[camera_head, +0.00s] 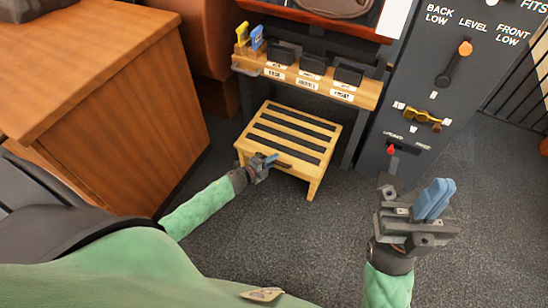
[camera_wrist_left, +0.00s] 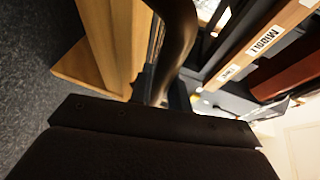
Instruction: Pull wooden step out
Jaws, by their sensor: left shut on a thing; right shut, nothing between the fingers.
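The wooden step (camera_head: 290,132) is a low pale stool with dark grip strips on its top. It stands on the floor beneath the labelled wooden shelf. My left gripper (camera_head: 270,160) is at its front edge, shut on a dark handle (camera_head: 285,164). In the left wrist view a dark curved bar, seemingly this handle (camera_wrist_left: 176,45), rises from the gripper, with pale wood of the step (camera_wrist_left: 112,40) beside it. The exact finger contact is hidden. My right gripper (camera_head: 434,200) is shut and empty, raised over the floor at the right, apart from the step.
A wooden cabinet (camera_head: 110,110) stands left of the step. The labelled shelf (camera_head: 310,82) with dark bins is above it. A dark panel (camera_head: 440,80) with levers and a red-tipped knob (camera_head: 391,150) stands to the right. Grey carpet (camera_head: 300,230) before the step is clear.

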